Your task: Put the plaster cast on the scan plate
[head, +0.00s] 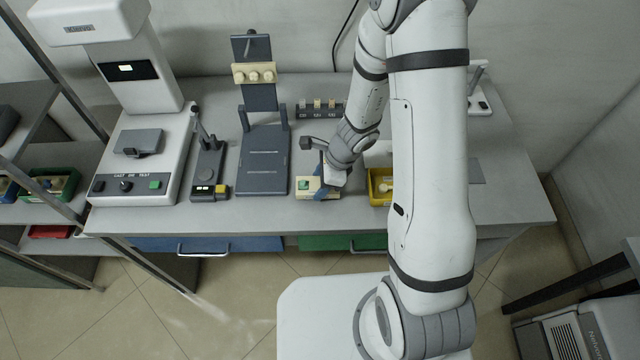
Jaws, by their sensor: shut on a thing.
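My gripper (324,183) is low over the front middle of the bench, its fingers small and partly hidden by the wrist. It is shut on a cream block with a green patch (306,187), which looks like the plaster cast. The block is at the bench top; I cannot tell if it touches it. A grey plate (140,138), which looks like the scan plate, is on the white machine (110,175) at the far left, well away from my gripper. A small dark piece shows at its front edge.
A small dark device with a lever (209,172) and a grey upright stand with a cream bar (253,73) stand between the machine and my gripper. A yellow tray (379,200) is just right of it. A low dark rack (318,113) is behind. Shelves flank the left.

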